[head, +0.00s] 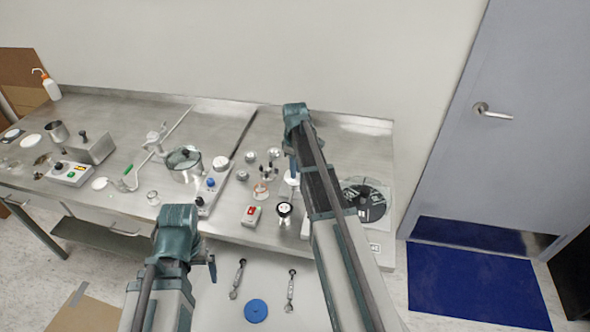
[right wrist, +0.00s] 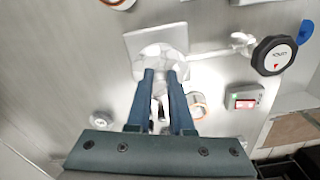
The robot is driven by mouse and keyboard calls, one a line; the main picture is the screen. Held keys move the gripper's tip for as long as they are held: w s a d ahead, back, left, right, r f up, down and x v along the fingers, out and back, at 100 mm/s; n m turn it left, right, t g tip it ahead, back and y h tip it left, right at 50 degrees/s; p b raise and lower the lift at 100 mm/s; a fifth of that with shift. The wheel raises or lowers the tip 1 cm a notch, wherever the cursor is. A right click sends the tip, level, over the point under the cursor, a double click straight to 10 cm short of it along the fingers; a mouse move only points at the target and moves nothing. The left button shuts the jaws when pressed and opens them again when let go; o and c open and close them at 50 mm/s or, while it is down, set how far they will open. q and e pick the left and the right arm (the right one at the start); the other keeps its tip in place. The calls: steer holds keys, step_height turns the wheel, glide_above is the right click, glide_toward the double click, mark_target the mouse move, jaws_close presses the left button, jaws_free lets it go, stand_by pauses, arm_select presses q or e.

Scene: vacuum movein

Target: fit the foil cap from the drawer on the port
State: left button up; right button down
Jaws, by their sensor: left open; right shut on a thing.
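My right gripper (head: 292,172) reaches down over the right half of the steel bench. In the right wrist view its blue fingers (right wrist: 166,76) are close together on a pale, shiny, crumpled-looking thing (right wrist: 160,55), which looks like the foil cap. This thing lies in line with a pale square plate; whether it touches the plate or anything under it I cannot tell. The port cannot be picked out for certain; the fingers hide part of that spot. My left gripper (head: 211,264) is open and empty in front of the bench.
A black disc (head: 364,200) lies at the right end.

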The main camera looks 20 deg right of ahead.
steer(key=c, duration=0.7)
jaws_free()
step_height(320, 180, up, 14)
steer(key=p, duration=1.4)
steer(key=shift+f, duration=0.1)
steer(key=s+a+f+m+b, duration=0.1)
steer(key=s+a+f+b, duration=0.2)
steer(key=s+a, duration=0.5)
steer(key=s+a+f+m+b, duration=0.1)
steer(key=s+a+f+b, duration=0.2)
steer(key=s+a, duration=0.5)
steer(key=s+a+f+m+h+b, duration=0.1)
steer(key=s+a+f+b, duration=0.2)
steer(key=s+a, duration=0.5)
steer(key=shift+s+a+f+m+b, duration=0.1)
steer(key=shift+s+a+m+b, duration=0.1)
steer(key=shift+a, duration=0.45)
steer(key=shift+s+a+f+m+b, duration=0.1)
steer(key=shift+a+m, duration=0.1)
steer(key=shift+a, duration=0.45)
